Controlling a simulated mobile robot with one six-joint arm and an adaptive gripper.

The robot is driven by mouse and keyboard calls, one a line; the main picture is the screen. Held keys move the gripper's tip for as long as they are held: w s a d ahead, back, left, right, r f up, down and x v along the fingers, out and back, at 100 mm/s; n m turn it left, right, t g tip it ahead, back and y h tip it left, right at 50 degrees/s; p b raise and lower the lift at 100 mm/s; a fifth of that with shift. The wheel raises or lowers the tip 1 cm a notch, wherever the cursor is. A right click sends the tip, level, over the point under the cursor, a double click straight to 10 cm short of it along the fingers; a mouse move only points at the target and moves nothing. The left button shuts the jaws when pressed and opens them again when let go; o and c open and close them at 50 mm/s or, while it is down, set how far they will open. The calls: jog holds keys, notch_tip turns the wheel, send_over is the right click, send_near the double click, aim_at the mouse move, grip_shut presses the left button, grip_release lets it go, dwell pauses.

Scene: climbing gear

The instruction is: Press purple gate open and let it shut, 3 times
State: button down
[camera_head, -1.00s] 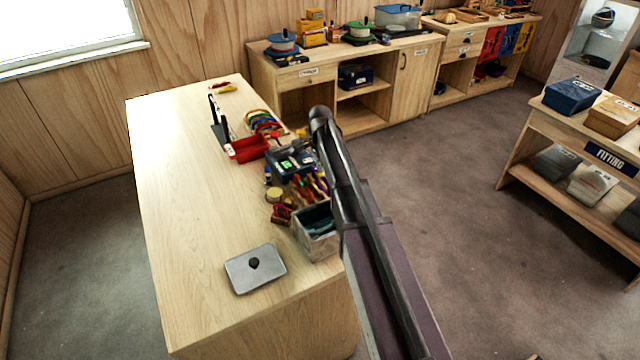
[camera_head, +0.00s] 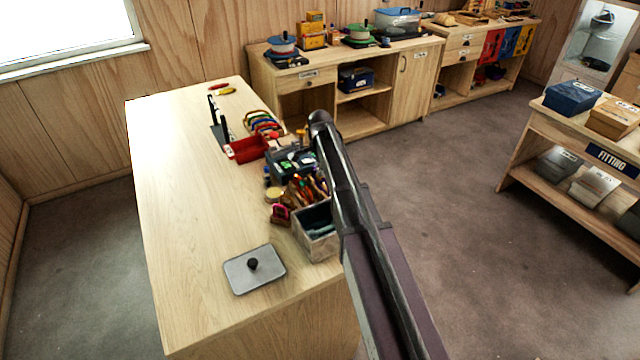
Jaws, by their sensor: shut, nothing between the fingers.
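A row of coloured carabiners (camera_head: 262,123) lies near the right edge of the wooden bench, partly beside my arm. They are too small for me to pick out a purple gate with certainty. A dark upright stand (camera_head: 218,122) is on the bench to their left. A red open bin (camera_head: 247,149) sits just in front of them. My arm crosses the right middle of the picture, and its bend is beside the bench's right edge. My gripper cannot be made out; it appears hidden behind the arm or the bench clutter.
The wooden bench (camera_head: 185,210) is clear along its left side. A grey lidded plate (camera_head: 255,269) lies at the front. A dark tray (camera_head: 287,165), several tools and a grey box (camera_head: 314,240) crowd the right edge. A cabinet (camera_head: 410,75) stands behind, with open floor right.

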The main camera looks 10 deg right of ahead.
jog(key=shift+r, duration=0.15)
notch_tip(320, 180, up, 7)
jog(key=p, duration=0.7)
dwell(0.8)
jog(key=shift+r+p, duration=1.55)
jog(key=shift+p, duration=0.1)
jog(key=shift+f, duration=0.25)
jog(key=shift+f+b, duration=3.1)
jog(key=shift+b, duration=0.25)
